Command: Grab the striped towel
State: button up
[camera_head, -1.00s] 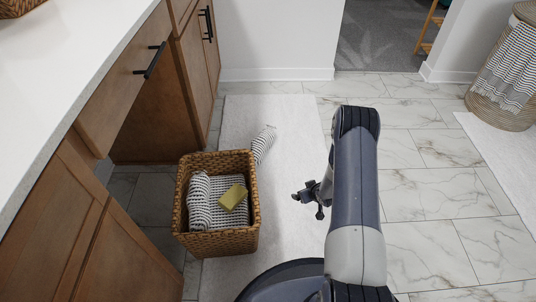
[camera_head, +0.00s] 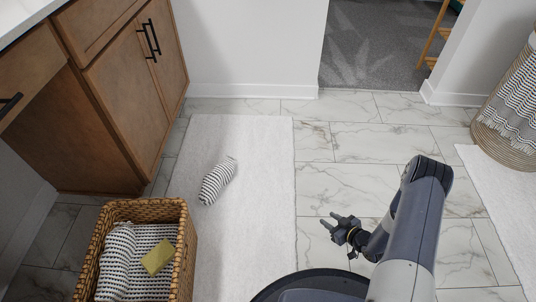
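A rolled black-and-white striped towel (camera_head: 217,181) lies on the white rug, just beyond the wicker basket. More striped cloth (camera_head: 118,262) lies inside the basket, partly under or beside a yellow-green block. My gripper (camera_head: 329,223) is to the right of the rolled towel and nearer to me, above the tiles by the rug's right edge. Its two fingers are apart with nothing between them, and it touches no towel.
The wicker basket (camera_head: 188,258) holds the yellow-green block (camera_head: 158,257) at lower left. Wooden cabinets (camera_head: 127,85) line the left side. A tall hamper with a striped cloth (camera_head: 505,115) stands at right. The white rug (camera_head: 262,150) around the towel is clear.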

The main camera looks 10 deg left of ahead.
aim_at(221, 174)
jog(key=i+l+u, duration=0.15)
jog(key=i, duration=0.4)
jog(key=i+l+u, duration=0.1)
jog(key=i, duration=0.4)
jog(key=i+l+u, duration=0.15)
jog(key=i+l, duration=0.15)
jog(key=i, duration=0.25)
jog(key=i+u, duration=0.2)
jog(key=u, duration=0.25)
jog(key=i+l+u, duration=0.15)
jog(key=u, duration=0.3)
jog(key=i+l+u, duration=0.2)
jog(key=u, duration=0.3)
jog(key=i+l+u, duration=0.2)
jog(key=u, duration=0.25)
jog(key=i+l+u, duration=0.15)
jog(key=u, duration=0.25)
jog(key=i+l+u, duration=0.2)
jog(key=u, duration=0.25)
jog(key=i+l+u, duration=0.1)
jog(key=l+u, duration=0.5)
jog(key=u, duration=0.25)
jog(key=i+j, duration=0.1)
jog(key=i+u, duration=0.05)
jog(key=i, duration=0.05)
